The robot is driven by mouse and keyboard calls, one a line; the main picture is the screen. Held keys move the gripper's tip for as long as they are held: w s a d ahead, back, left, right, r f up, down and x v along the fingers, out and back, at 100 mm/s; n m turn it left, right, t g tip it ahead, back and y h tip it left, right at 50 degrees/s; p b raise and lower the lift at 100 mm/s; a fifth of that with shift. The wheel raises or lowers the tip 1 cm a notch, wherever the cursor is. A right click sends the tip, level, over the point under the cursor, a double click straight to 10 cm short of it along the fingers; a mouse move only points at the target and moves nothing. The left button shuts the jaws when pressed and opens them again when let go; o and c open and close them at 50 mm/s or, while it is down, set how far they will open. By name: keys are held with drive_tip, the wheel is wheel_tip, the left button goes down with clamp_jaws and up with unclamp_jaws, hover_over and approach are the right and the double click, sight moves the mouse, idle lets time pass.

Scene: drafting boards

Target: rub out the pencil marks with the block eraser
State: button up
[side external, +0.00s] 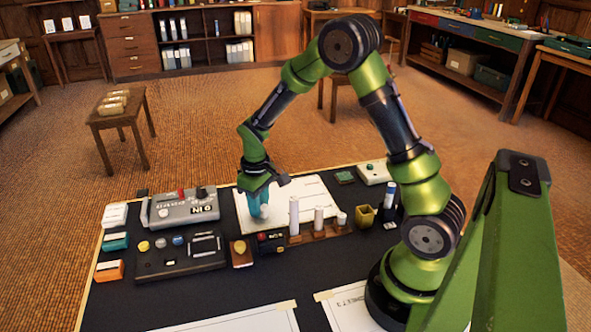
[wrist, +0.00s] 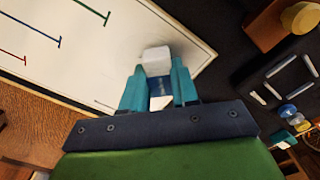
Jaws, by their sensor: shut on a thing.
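My gripper (side external: 259,203) has teal fingers and points down over the left part of the white sheet (side external: 315,198). In the wrist view my gripper (wrist: 158,84) is shut on a white block eraser (wrist: 156,57), which sticks out beyond the fingertips. The eraser is over the sheet (wrist: 105,55), close to its edge; I cannot tell for sure whether it touches. A faint grey shade lies around the eraser, either pencil or shadow. Red, blue and green ruled lines with end bars show on the sheet, apart from the eraser. The fingers hide part of the eraser.
A wooden rack with white cylinders (side external: 318,220) stands just right of my gripper. A grey device (side external: 180,208) and a dark tray (side external: 180,254) stand to the left. The dark board's front middle is clear.

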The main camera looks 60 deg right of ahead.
sight(248, 220)
drive_tip(key=shift+f, duration=0.7)
idle(1.0)
drive_tip(key=shift+w+a, duration=0.1)
drive_tip(key=shift+a, duration=0.05)
drive_tip(key=shift+w+a, duration=0.95)
drive_tip(key=shift+a, duration=0.2)
drive_tip(key=shift+s+d, duration=2.2)
drive_tip(key=shift+d, duration=0.1)
drive_tip(key=shift+w+a, duration=2.15)
drive_tip(key=shift+w, duration=0.05)
